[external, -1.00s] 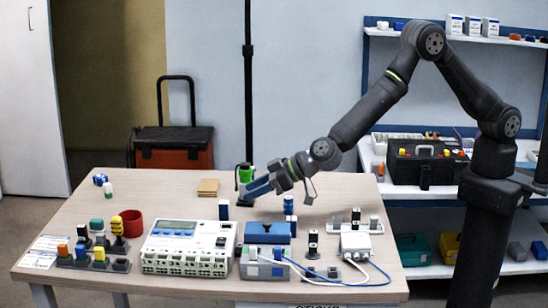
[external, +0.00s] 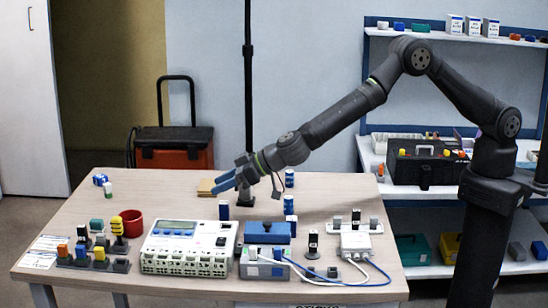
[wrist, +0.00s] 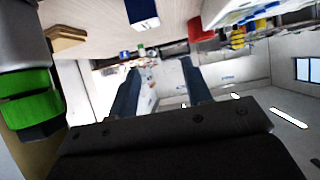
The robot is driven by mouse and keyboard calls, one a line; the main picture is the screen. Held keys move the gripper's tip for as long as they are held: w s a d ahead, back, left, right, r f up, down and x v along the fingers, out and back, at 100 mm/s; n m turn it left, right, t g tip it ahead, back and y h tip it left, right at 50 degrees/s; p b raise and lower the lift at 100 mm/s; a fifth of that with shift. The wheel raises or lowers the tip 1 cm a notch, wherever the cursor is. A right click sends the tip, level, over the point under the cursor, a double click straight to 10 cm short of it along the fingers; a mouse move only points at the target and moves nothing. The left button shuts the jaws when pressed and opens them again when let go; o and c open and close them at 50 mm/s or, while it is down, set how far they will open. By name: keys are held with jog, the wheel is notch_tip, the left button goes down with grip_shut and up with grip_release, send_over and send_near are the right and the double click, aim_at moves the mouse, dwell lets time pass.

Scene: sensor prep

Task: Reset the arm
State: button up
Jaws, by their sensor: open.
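My gripper (external: 226,183) is above the back middle of the table in the external view, with its blue fingers pointing down to the left. The fingers also show in the wrist view (wrist: 160,85), spread apart with nothing between them. My arm reaches in from the right, bent at a high elbow. A small blue-and-white block (external: 224,210) stands on the table just below the gripper. A tan block stack (external: 205,187) lies behind the fingers and is partly covered by them.
On the table (external: 165,195) stand a white device with a display (external: 187,247), a blue box (external: 266,233), a red cup (external: 132,223), a white hub with cables (external: 355,243) and several small sensors. A black pole (external: 248,80) rises behind. A green item (wrist: 27,100) is close in the wrist view.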

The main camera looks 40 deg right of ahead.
notch_tip(320, 180, up, 10)
jog(key=f, duration=0.1)
jog(key=w+d+r, duration=0.2)
jog(key=w+d, duration=0.3)
jog(key=d, duration=0.5)
jog(key=w+d+r, duration=0.1)
jog(key=w+d, duration=0.3)
jog(key=d, duration=0.6)
jog(key=shift+w+r+m, duration=0.3)
jog(key=shift+w+r, duration=0.05)
jog(key=shift+o, duration=0.4)
jog(key=shift+d, duration=0.15)
